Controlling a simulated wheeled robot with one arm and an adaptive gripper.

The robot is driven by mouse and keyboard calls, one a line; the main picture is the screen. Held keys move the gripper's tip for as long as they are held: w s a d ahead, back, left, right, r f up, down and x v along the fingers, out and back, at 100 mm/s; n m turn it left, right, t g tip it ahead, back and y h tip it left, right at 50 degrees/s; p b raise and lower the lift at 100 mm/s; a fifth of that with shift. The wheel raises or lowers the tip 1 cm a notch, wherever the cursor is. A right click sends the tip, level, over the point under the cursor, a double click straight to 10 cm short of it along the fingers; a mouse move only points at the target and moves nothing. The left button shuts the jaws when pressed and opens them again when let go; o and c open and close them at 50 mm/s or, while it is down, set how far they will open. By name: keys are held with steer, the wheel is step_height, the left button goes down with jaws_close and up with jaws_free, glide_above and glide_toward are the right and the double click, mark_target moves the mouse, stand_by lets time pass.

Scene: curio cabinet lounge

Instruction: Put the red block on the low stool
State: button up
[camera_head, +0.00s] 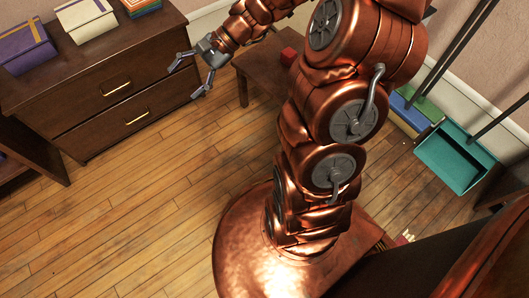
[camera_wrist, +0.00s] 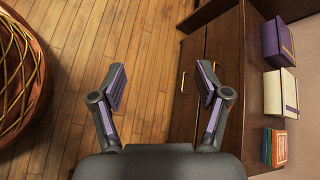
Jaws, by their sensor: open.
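A small red block (camera_head: 289,56) sits on a low brown wooden piece (camera_head: 262,78), partly hidden behind my arm in the head view. I cannot tell whether that piece is a stool or a small table. No other clear stool shows. My gripper (camera_head: 185,81) is open and empty, to the left of the block and in front of the dresser. In the wrist view my gripper (camera_wrist: 161,70) has its two fingers spread, with only floor and dresser front beyond them. The block does not show in the wrist view.
A dark dresser (camera_head: 95,92) holds a purple box (camera_head: 25,46), a cream box (camera_head: 86,18) and stacked books (camera_head: 140,6). A teal dustpan (camera_head: 450,165) stands at right. Wooden floor (camera_head: 130,210) is clear at left.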

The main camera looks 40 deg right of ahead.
steer(key=s+a+n+g+h, duration=0.2)
steer(key=s+a+n+g, duration=0.15)
steer(key=s, duration=0.45)
steer(key=s+a+n+g+h, duration=0.2)
steer(key=s+n, duration=0.2)
steer(key=s, duration=0.4)
steer(key=s+d+r+n+h, duration=0.1)
steer(key=s+d+n+h, duration=0.4)
steer(key=s, duration=0.7)
steer(key=shift+s+d+g+h, duration=0.4)
steer(key=shift+d+g+h, duration=0.05)
steer(key=shift+d+h, duration=0.5)
steer(key=shift+r+n, duration=0.2)
steer(key=shift+n, duration=0.05)
steer(key=w+d+r+t+p, duration=0.1)
steer(key=w+r+t+p, duration=0.1)
steer(key=w+r+p, duration=0.4)
steer(key=w+d+r+t+p, duration=0.1)
steer(key=w+r+p, duration=0.1)
steer(key=r+p, duration=0.8)
steer(key=s+a+r+p, duration=0.1)
steer(key=s+r+p, duration=0.2)
steer(key=r+p, duration=0.8)
steer(key=s+r+g+p, duration=0.1)
steer(key=s+r+p, duration=0.2)
steer(key=r+p, duration=0.8)
steer(key=shift+s+a+r, duration=0.4)
steer(key=shift+r, duration=0.35)
